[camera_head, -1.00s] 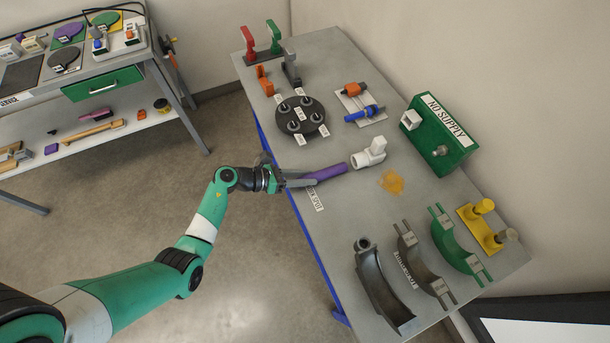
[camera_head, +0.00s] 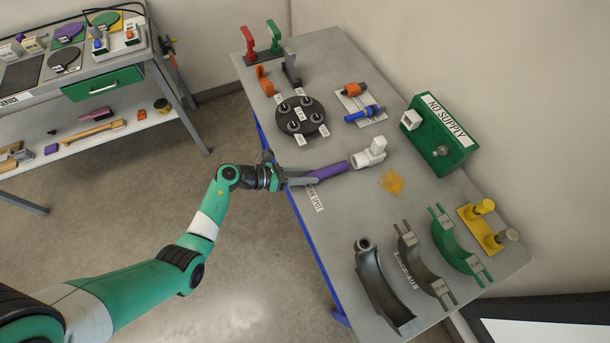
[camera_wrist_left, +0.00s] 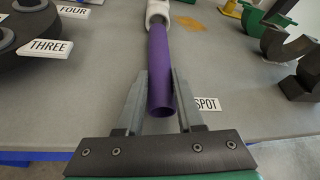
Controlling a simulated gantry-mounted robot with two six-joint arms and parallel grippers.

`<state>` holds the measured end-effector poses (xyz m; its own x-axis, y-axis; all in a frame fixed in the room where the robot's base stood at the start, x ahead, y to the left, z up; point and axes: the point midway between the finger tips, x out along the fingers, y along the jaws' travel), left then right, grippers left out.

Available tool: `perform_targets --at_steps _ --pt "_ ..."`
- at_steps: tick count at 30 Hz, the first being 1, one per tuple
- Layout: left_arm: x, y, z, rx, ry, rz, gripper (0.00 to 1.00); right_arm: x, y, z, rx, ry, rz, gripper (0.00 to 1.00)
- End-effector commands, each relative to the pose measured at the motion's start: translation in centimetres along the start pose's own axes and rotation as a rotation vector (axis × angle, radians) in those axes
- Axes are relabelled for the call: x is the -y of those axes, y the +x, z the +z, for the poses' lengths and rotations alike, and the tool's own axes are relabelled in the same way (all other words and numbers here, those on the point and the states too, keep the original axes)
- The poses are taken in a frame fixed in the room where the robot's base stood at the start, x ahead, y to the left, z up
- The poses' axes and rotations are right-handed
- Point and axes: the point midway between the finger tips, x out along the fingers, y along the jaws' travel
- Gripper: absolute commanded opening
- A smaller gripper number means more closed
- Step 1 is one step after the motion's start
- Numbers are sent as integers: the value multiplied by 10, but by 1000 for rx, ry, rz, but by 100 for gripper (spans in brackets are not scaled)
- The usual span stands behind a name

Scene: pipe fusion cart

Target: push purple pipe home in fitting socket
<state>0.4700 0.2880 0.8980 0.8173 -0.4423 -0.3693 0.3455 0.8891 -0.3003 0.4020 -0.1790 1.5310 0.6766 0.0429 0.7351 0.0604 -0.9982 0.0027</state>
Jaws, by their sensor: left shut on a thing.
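The purple pipe (camera_head: 328,171) is level above the grey cart top, held near its rear end. My left gripper (camera_head: 300,179) is shut on it, with one finger on each side in the left wrist view (camera_wrist_left: 154,92). The pipe's open near end (camera_wrist_left: 161,106) faces the wrist camera. Its far end meets the white fitting (camera_head: 370,154), which also shows at the top of the left wrist view (camera_wrist_left: 158,12). The pipe lines up with the fitting's socket; how deep it sits inside is hidden. My right gripper is not in view.
A black round plate (camera_head: 300,116) with several posts lies behind the pipe. An orange patch (camera_head: 392,181) is right of the fitting. Curved clamp shells (camera_head: 377,285) stand at the front. A green box (camera_head: 440,135) labelled NO SUPPLY stands at the right edge.

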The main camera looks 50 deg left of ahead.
Motion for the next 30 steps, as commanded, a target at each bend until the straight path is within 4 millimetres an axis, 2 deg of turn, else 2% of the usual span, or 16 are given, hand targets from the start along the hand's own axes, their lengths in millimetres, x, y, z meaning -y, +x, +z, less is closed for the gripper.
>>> perform_targets --at_steps 30 --pt "0 24 10 -1 1 -1 0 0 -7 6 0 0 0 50"
